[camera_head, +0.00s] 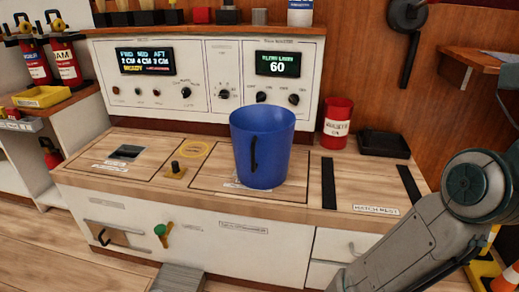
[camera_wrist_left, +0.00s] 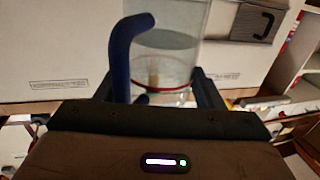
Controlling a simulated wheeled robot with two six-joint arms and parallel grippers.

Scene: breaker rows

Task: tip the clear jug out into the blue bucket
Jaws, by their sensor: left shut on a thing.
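The blue bucket (camera_head: 262,148) stands upright on the wooden counter, with a dark handle on its near side. Its inside bottom is hidden. The clear jug (camera_wrist_left: 172,45) shows only in the left wrist view. It is see-through, with a blue handle (camera_wrist_left: 124,50), a red ring low down and what looks like clear liquid inside. My left gripper (camera_wrist_left: 155,88) is shut on the jug, one dark finger on each side. The head view shows neither this gripper nor the jug. My right arm is at the right of the head view, its gripper out of sight.
A white control panel (camera_head: 210,75) rises behind the bucket. A red can (camera_head: 337,124) and a black tray (camera_head: 384,144) stand to the right of it. Bare counter lies between the bucket and the black strips.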

